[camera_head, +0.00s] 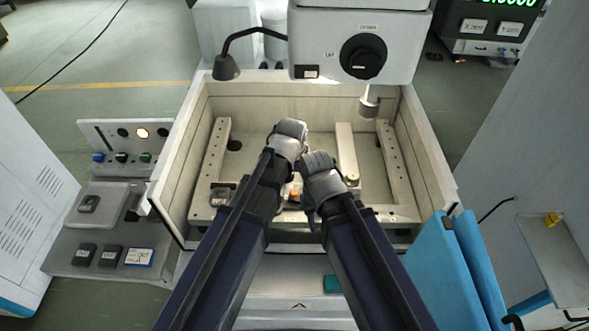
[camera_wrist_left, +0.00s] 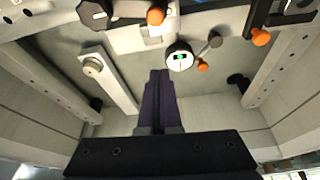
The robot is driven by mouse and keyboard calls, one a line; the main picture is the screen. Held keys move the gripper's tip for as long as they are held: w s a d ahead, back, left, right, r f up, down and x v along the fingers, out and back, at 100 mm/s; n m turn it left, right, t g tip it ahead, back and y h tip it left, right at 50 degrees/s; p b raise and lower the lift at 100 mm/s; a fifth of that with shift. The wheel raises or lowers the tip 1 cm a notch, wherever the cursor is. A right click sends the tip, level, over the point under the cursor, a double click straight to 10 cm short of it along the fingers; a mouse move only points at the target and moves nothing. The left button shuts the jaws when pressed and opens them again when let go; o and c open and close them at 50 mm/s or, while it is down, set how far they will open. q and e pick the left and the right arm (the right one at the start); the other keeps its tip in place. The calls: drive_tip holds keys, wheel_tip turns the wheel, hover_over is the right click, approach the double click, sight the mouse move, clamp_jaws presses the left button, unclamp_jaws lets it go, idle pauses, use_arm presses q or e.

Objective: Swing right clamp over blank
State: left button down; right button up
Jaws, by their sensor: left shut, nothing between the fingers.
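My left gripper (camera_head: 290,132) is over the middle of the tank; in the left wrist view its dark fingers (camera_wrist_left: 159,90) are together with nothing between them. My right gripper (camera_head: 320,170) is just right of it, its fingertips hidden. In the left wrist view a dark clamp with an orange knob (camera_wrist_left: 155,16) sits at the upper left, seemingly the right clamp. A second orange-knobbed clamp (camera_wrist_left: 260,37) is at the upper right. A pale plate (camera_wrist_left: 130,40), possibly the blank, lies near the first clamp. My arms cover most of this area in the head view.
A round dial (camera_wrist_left: 180,56) stands beyond the left fingertips. A loose-looking bar with a round knob (camera_head: 345,143) lies right of my grippers. Side rails (camera_head: 392,158) and tank walls (camera_head: 431,150) bound the space; the machine head (camera_head: 318,40) hangs above the back.

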sight(292, 193)
use_arm(q)
drive_tip(key=b+x, duration=0.4)
drive_tip(key=x, duration=0.2)
drive_tip(key=shift+s+f+b, duration=0.1)
drive_tip(key=shift+b, duration=0.2)
drive_tip(key=s, duration=0.3)
drive_tip(key=shift+s+a, duration=0.2)
drive_tip(key=shift+s+r, duration=0.2)
drive_tip(key=shift+s, duration=0.25)
drive_tip(key=shift+w, duration=0.1)
drive_tip(key=shift+s+a, duration=0.2)
drive_tip(key=shift+s, duration=0.35)
drive_tip(key=shift+s+a, duration=0.2)
drive_tip(key=shift+s, duration=0.4)
drive_tip(key=shift+w, duration=0.2)
